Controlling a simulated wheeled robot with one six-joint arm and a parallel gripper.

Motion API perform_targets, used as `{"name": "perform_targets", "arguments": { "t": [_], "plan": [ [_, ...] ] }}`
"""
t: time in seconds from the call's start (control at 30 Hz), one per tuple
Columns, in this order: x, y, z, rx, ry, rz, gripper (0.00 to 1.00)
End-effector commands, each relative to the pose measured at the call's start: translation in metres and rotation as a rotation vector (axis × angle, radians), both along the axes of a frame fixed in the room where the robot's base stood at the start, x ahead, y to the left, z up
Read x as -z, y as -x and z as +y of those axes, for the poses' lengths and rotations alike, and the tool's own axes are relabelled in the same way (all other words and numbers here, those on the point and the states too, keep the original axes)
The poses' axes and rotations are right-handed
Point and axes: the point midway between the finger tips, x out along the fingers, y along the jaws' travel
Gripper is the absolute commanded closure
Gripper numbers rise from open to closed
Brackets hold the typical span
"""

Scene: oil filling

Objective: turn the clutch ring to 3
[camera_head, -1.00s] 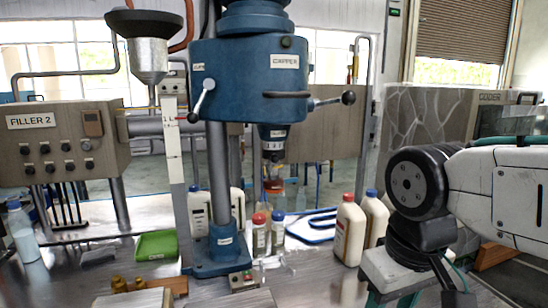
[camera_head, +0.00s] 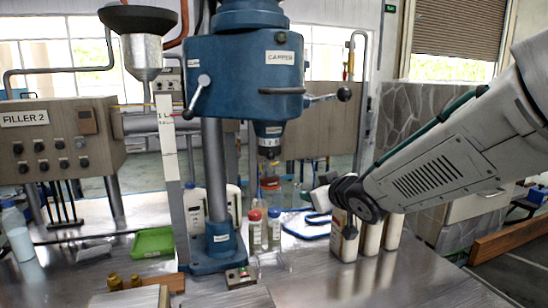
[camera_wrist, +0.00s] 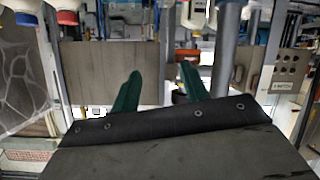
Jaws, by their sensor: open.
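The blue capper (camera_head: 245,75) stands in the middle of the head view on a grey column. Under its head is a dark collar with pale markings, which I take as the clutch ring (camera_head: 269,131); the numbers are too small to read, so its setting cannot be told. My arm reaches in from the right of the head view, its wrist end right of and below the ring and apart from it. My gripper (camera_wrist: 160,88) shows in the wrist view as two green fingers, spread apart with nothing between them. The ring is not clearly seen in the wrist view.
A lever with a black knob (camera_head: 344,94) sticks out right of the capper. White bottles (camera_head: 370,238) stand beneath my forearm. Small bottles with red and blue caps (camera_head: 274,232) stand beside the column. A green tray (camera_head: 153,243) lies left. The front right of the table is clear.

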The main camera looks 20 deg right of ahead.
Motion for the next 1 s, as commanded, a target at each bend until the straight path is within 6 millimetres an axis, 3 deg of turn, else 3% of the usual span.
{"name": "perform_targets", "arguments": {
  "t": [0.1,0.2,0.3,0.47,0.8,1.0],
  "plan": [
    [-0.031,-0.012,0.027,-0.135,-0.042,-0.174,0.55],
    [-0.056,-0.012,0.045,-0.22,-0.076,-0.283,0.55],
    [-0.069,-0.01,0.055,-0.265,-0.103,-0.342,0.55],
    [-0.075,-0.017,0.061,-0.28,-0.125,-0.366,0.55],
    [-0.074,-0.067,0.078,-0.278,-0.124,-0.363,0.55],
    [-0.074,-0.082,0.082,-0.276,-0.124,-0.363,0.55]
  ]
}}
